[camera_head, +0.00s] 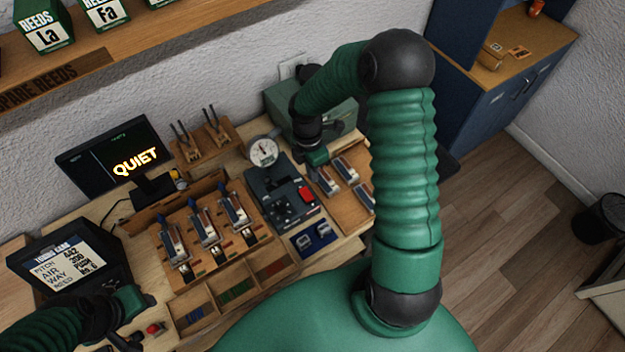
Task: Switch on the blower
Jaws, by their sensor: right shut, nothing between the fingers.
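Which part is the blower is not labelled legibly; the switch's position is too small to tell. My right gripper (319,160) points down behind and right of the red switch, apart from it in the picture. It is shut and empty, and its fingertips are partly hard to make out. My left gripper (122,330) is at the lower left, dark and partly cut off; its jaws are unclear.
A green box (338,117) stands behind my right wrist. A monitor (116,160) reads QUIET. Wooden trays with reed parts (205,232) fill the middle bench. A tuning display (70,264) and a small red button (154,328) are at left.

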